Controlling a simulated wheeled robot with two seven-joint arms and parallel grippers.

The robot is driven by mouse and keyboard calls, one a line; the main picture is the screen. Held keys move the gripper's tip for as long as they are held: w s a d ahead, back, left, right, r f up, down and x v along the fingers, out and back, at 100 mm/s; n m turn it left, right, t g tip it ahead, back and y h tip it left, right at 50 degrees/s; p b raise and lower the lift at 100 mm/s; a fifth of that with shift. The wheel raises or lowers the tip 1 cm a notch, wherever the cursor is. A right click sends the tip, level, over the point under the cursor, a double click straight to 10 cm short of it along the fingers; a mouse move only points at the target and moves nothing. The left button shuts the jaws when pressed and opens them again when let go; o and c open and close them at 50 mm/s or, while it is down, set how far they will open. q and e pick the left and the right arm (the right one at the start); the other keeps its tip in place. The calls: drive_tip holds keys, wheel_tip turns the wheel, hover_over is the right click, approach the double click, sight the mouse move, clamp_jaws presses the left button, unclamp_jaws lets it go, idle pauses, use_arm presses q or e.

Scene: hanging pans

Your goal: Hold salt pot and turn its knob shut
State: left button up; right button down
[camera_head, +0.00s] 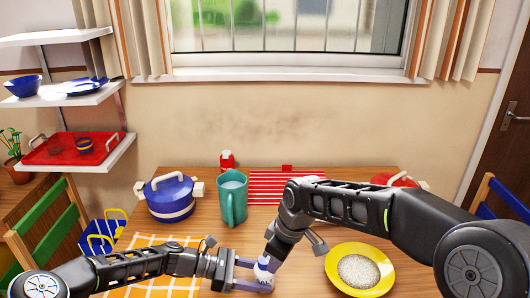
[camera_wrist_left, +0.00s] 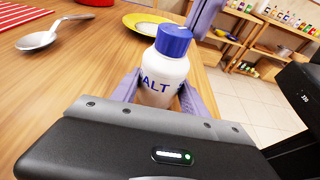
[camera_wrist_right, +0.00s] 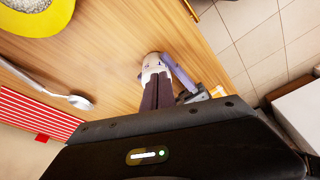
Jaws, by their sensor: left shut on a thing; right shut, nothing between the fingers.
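The salt pot (camera_wrist_left: 160,82) is white with dark blue lettering and a blue knob (camera_wrist_left: 174,40) on top. It stands upright in the left wrist view. My left gripper (camera_head: 258,275) is shut around its body, one finger on each side. The pot (camera_head: 265,272) shows near the table's front edge in the head view. My right gripper (camera_head: 272,258) is shut and empty, close above the pot. Its lavender finger shows beside the knob in the left wrist view (camera_wrist_left: 204,16); I cannot tell whether they touch. In the right wrist view its fingers (camera_wrist_right: 157,88) partly cover the pot (camera_wrist_right: 153,64).
A yellow plate of white grains (camera_head: 334,270) lies to the right of the pot. A teal mug (camera_head: 233,198), a blue lidded pot (camera_head: 170,197) and a red-striped mat (camera_head: 268,188) stand behind. A spoon (camera_wrist_left: 45,35) lies on the table. A checked cloth (camera_head: 150,262) lies at left.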

use_arm(q)
drive_tip(key=shift+s+d, duration=0.1)
drive_tip(key=shift+d, duration=0.05)
use_arm(e)
drive_tip(key=shift+a+r, duration=0.1)
drive_tip(key=shift+a, duration=0.15)
drive_tip(key=shift+s+d, duration=0.1)
drive_tip(key=shift+s+d, duration=0.2)
idle(0.5)
drive_tip(key=v, duration=0.3)
drive_tip(key=a+v, duration=0.1)
drive_tip(key=v, duration=0.1)
drive_tip(key=shift+w+d+r, duration=0.1)
drive_tip(key=shift+w+r, duration=0.15)
drive_tip(key=shift+r, duration=0.25)
drive_tip(key=shift+w+d+r, duration=0.2)
drive_tip(key=shift+w+r, duration=0.05)
drive_tip(key=shift+w, duration=0.4)
drive_tip(key=shift+w+d+r, duration=0.25)
drive_tip(key=shift+w, duration=0.4)
drive_tip(key=shift+f, duration=0.1)
